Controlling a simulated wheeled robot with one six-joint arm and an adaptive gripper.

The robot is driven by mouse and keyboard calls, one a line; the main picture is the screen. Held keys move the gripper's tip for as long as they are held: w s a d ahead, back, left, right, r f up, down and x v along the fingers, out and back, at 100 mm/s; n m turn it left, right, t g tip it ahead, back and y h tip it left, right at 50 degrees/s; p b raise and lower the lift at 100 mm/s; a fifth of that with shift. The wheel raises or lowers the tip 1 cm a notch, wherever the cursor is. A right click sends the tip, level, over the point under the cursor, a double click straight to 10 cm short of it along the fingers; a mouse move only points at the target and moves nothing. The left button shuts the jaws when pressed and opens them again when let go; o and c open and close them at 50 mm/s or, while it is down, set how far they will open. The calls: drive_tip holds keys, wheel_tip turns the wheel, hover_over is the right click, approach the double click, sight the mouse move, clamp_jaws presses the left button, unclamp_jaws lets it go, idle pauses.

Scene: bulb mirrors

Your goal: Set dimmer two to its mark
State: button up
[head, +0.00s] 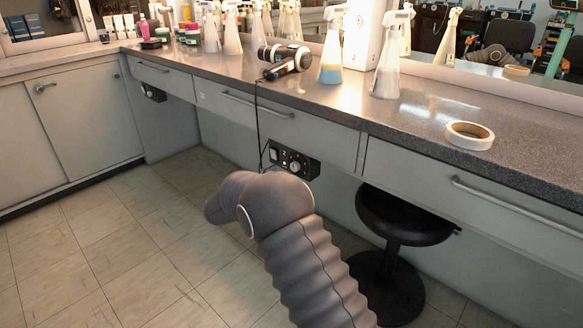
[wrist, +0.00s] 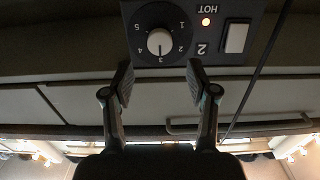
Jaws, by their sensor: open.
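The dimmer panel numbered 2 (head: 308,171) is a black box under the counter drawers in the head view. In the wrist view, which is upside down, its white knob (wrist: 160,41) sits on a round dial numbered 1 to 5. A thin dark line on the knob appears to point at 3. I cannot make out a separate mark.
A black cord (head: 259,130) hangs from the hair dryer (head: 286,60) past the panel. A black stool (head: 403,217) stands right of the arm. Another dimmer panel (head: 152,92) is farther left. Spray bottles and a white tape roll (head: 469,135) are on the counter (head: 430,118).

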drive_tip(key=x, duration=0.6)
clamp_jaws()
